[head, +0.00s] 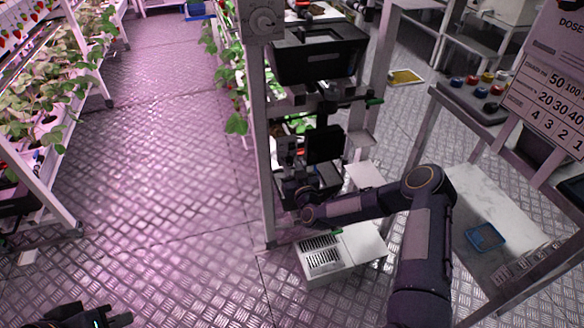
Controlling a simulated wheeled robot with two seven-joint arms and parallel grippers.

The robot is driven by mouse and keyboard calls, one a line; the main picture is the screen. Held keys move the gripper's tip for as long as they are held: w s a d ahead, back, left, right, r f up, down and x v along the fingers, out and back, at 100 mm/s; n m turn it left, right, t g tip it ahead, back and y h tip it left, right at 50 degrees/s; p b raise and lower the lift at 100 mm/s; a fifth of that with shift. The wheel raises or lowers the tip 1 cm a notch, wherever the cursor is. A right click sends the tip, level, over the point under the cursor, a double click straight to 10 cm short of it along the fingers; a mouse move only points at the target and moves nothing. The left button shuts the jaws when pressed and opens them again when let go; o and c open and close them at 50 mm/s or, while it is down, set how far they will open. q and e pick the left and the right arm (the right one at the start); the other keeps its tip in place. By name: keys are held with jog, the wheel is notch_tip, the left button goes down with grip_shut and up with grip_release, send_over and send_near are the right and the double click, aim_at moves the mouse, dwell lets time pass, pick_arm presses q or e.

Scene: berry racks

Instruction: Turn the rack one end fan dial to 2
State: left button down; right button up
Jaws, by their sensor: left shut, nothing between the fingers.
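The fan dial (263,20) is a round pale knob on a light grey box at the top of the rack's end post, at the top middle of the head view. Its marks are too small to read. My left gripper (122,319) is at the bottom left edge, partly cut off, shut and empty, far below the dial. My right arm (370,206) comes in from the lower right and bends left to the rack's end frame, well below the dial. Its gripper is lost among dark parts there, so I cannot make out its fingers.
A black bin (318,55) sits on the rack end just right of the dial. A white vented box (335,252) is on the floor below. A planted rack (50,110) lines the left. A white bench (505,215) is at right. The aisle floor (150,150) between racks is clear.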

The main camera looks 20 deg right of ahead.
grip_shut()
jog(key=shift+f+m+b, duration=0.2)
jog(key=shift+m+b, duration=0.5)
jog(key=shift+b, duration=0.4)
jog(key=m+b, duration=0.6)
jog(key=b, duration=0.1)
jog(key=shift+f, duration=0.1)
jog(key=m+b, duration=0.2)
jog(key=m, duration=0.1)
jog(key=shift+d+b, duration=0.1)
jog(key=shift+b, duration=0.2)
jog(key=shift+r+m+b, duration=0.2)
jog(key=shift+m+b, duration=0.35)
jog(key=shift+m, duration=0.15)
